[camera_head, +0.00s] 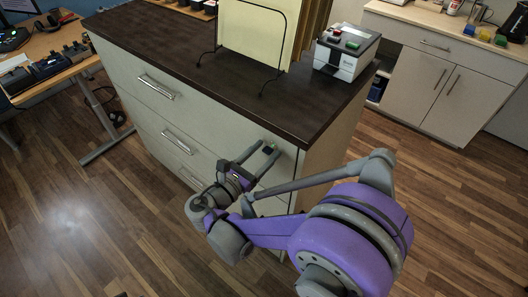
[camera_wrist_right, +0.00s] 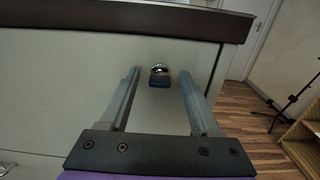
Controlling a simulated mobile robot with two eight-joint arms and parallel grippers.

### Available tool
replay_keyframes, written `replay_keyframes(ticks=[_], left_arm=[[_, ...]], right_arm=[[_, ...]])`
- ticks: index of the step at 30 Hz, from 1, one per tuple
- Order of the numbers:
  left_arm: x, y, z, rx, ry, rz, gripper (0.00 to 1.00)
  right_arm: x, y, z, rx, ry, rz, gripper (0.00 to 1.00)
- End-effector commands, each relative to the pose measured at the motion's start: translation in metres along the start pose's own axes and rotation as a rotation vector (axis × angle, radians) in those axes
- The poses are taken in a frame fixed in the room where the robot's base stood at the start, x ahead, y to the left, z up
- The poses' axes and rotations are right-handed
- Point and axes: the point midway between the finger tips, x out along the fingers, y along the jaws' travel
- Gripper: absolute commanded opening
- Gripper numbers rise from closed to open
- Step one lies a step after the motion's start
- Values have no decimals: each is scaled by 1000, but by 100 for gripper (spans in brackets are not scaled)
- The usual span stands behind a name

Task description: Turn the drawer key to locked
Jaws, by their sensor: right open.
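The drawer key (camera_head: 268,150) is a small dark piece in a lock near the top right corner of the cabinet front. In the right wrist view the key (camera_wrist_right: 159,79) has a dark bow below a shiny metal lock. My right gripper (camera_head: 258,148) is open in front of the top drawer. Its fingers (camera_wrist_right: 159,82) reach toward the drawer face, one on each side of the key, with a gap on both sides. The exact turn of the key is hard to tell. My left gripper is not in view.
The dark cabinet top (camera_head: 165,38) overhangs above the key. A file holder with folders (camera_head: 252,32) and a grey box with coloured buttons (camera_head: 346,52) stand on it. Drawer handles (camera_head: 156,87) stick out at left. Wood floor (camera_head: 430,185) is open at right.

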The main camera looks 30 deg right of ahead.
Motion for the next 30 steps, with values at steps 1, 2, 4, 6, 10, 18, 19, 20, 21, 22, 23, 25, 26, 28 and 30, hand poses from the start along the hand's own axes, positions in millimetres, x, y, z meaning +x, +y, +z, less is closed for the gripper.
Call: replay_keyframes(ticks=[1,2,4,6,10,18,19,20,21,22,23,25,26,28,30], left_arm=[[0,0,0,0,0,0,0],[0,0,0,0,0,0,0],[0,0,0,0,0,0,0],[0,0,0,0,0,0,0],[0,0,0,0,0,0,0],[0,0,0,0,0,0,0],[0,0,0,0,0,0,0],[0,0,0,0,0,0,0],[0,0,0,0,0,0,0],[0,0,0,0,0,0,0],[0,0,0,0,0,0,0],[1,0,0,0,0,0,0],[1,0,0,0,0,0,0],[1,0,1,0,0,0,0],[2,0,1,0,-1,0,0]], right_arm=[[0,0,0,0,0,0,64],[0,0,0,0,0,0,64],[0,0,0,0,0,0,62],[0,0,0,0,0,0,49],[0,0,0,0,0,0,26],[0,0,0,0,0,0,0],[0,0,0,0,0,0,0],[0,0,0,1,0,0,0],[0,0,0,2,0,0,0],[0,0,0,4,0,0,0],[0,0,0,7,0,0,0],[0,0,0,18,0,0,0],[0,0,0,26,0,0,0],[0,0,0,49,0,0,0],[0,0,0,82,0,0,0]])
